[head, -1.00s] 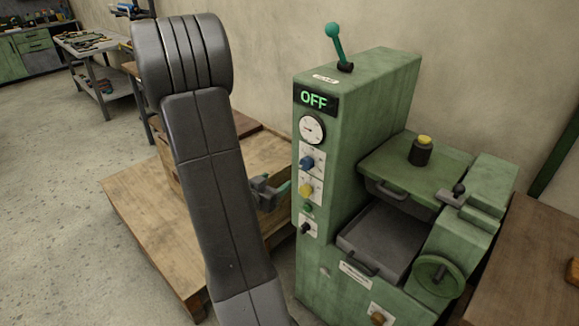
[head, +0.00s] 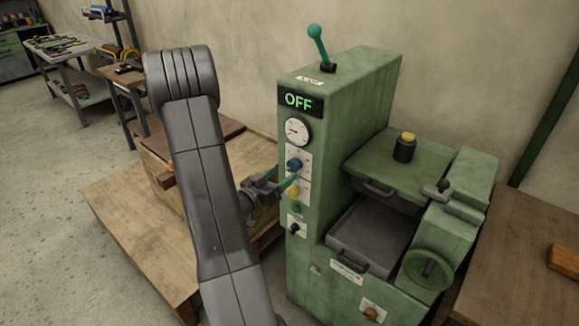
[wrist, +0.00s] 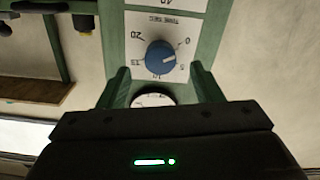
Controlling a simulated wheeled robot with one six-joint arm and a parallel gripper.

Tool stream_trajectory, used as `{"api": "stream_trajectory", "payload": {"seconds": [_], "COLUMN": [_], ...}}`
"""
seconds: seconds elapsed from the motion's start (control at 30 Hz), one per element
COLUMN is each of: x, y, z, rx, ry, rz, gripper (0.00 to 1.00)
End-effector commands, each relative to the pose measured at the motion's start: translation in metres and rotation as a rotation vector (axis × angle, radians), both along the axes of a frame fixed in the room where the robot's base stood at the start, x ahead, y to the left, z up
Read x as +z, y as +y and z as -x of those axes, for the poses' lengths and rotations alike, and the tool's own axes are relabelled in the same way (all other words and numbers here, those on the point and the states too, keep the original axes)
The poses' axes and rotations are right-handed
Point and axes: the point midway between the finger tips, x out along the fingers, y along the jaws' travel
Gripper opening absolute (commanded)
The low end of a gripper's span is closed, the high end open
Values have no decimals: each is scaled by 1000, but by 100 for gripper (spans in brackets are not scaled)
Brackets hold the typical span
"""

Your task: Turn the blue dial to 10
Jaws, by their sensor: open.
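The blue dial (head: 293,164) is on the front of the green machine (head: 330,200), below a round gauge and above a yellow knob. In the wrist view the blue dial (wrist: 161,58) shows large, with a scale marked 0, 5, 10, 15 and 20. Its white mark points between 0 and 5, nearer 5. My gripper (head: 281,180) is open and close to the machine's front, around the height of the blue and yellow knobs. In the wrist view its two green fingers stand left and right of the dial, with gaps. I cannot tell how far their tips are from the panel.
The display (head: 299,102) reads OFF. The gauge (head: 298,131), yellow knob (head: 293,192) and black knob (head: 294,229) are close to the dial. A wooden crate (head: 250,158) on a low platform stands behind my arm. A wooden table (head: 525,255) is at the right.

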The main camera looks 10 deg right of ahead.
Motion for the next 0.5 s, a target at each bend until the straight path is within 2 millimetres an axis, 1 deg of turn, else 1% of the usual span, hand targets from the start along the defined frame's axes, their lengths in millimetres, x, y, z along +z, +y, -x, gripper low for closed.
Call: {"api": "stream_trajectory", "payload": {"seconds": [0.03,0.2,0.33,0.5], "x": [2,1,1,0], "y": [-8,-27,-34,-36], "z": [-5,-20,-26,-28], "rx": [-3,-2,0,1], "ry": [1,1,1,0], "rz": [0,0,-1,0], "gripper": [59,59,59,59]}}
